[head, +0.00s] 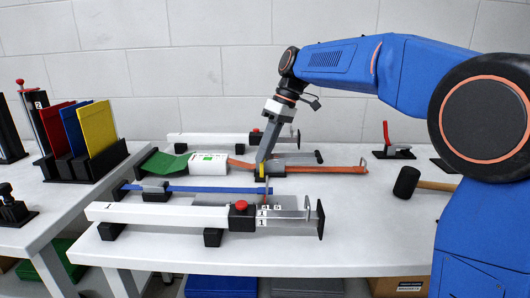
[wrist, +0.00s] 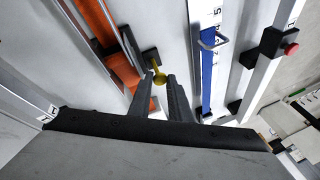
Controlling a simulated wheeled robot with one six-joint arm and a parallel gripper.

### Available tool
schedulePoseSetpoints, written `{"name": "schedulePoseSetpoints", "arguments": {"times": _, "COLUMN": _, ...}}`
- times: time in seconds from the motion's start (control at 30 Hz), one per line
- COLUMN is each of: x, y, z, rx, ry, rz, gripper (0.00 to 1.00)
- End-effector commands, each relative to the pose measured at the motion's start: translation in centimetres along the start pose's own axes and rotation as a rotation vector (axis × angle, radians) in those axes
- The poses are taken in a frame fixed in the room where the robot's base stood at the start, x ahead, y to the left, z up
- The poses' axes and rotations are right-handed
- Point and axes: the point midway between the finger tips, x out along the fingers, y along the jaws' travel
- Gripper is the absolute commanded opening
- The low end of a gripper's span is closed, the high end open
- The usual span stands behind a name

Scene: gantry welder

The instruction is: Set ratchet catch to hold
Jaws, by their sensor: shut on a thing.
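The ratchet catch appears to be a small yellow knob on a stem, seen in the wrist view (wrist: 158,77) between the fingertips of my gripper (wrist: 159,82). In the head view my gripper (head: 262,164) reaches down at the orange strap (head: 327,169), with yellow (head: 259,169) showing at its fingertips. My gripper is shut on the yellow knob. A dark bracket stands behind the knob. In the wrist view the orange strap (wrist: 100,22) runs just left of the fingers. My gripper partly hides the ratchet parts, and the catch's setting cannot be told.
Long white clamp bars lie in front (head: 165,213) and behind (head: 210,139). A blue strap (head: 215,190) runs between. A white box (head: 207,164) sits left of my gripper. A mallet (head: 407,182) lies at right. Bare tabletop shows at front right (head: 370,225).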

Motion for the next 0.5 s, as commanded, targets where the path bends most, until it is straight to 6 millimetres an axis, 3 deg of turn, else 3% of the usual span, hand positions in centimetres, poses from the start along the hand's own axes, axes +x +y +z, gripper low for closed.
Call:
{"name": "schedulePoseSetpoints", "arguments": {"times": 0.07, "x": -0.07, "y": 0.01, "z": -0.02, "rx": 0.0, "ry": 0.001, "rz": 0.002, "gripper": 0.0}}
{"name": "schedulePoseSetpoints", "arguments": {"times": 0.1, "x": -0.07, "y": 0.02, "z": -0.02, "rx": 0.0, "ry": 0.001, "rz": 0.002, "gripper": 0.2}}
{"name": "schedulePoseSetpoints", "arguments": {"times": 0.17, "x": -0.07, "y": 0.02, "z": -0.02, "rx": 0.0, "ry": 0.001, "rz": 0.002, "gripper": 0.34}}
{"name": "schedulePoseSetpoints", "arguments": {"times": 0.5, "x": 0.02, "y": 0.12, "z": 0.01, "rx": 0.0, "ry": 0.0, "rz": 0.003, "gripper": 0.36}}
